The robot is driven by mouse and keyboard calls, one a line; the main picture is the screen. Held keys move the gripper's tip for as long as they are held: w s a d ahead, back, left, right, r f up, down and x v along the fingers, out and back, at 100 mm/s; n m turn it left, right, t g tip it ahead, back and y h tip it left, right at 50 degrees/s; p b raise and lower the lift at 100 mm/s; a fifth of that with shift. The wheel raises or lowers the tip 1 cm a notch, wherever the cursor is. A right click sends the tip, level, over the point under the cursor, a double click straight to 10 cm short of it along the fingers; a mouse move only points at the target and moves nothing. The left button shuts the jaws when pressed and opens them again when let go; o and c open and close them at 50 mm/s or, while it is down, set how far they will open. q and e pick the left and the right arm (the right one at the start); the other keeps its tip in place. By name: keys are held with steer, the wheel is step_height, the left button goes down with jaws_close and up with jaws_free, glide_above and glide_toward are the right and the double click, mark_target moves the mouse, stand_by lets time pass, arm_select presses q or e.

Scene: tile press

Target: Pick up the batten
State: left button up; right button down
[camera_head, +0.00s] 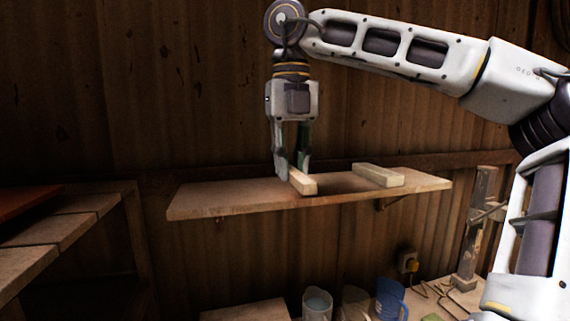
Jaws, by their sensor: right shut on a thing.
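A short pale wooden batten (303,183) lies on the wooden wall shelf (230,203), near the shelf's middle. My right gripper (292,174) reaches down from above and is shut on this batten, with a finger on each side of it. Whether the batten is lifted clear of the shelf I cannot tell. A second pale wooden piece (379,175) lies on the shelf to the right, apart from the gripper. My left gripper is not in view.
A slatted wooden bench (75,207) stands at the left. Below the shelf are a clear cup (317,303), a blue mug (390,298) and a wooden post stand (473,232). A plank wall is close behind the shelf. The shelf's left part is bare.

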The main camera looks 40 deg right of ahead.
mark_target(296, 173)
steer(key=shift+s+a+b, duration=0.15)
steer(key=shift+s+a, duration=0.25)
steer(key=shift+s, duration=0.3)
steer(key=shift+s+a+b, duration=0.15)
steer(key=shift+s+a, duration=0.2)
steer(key=shift+s, duration=0.35)
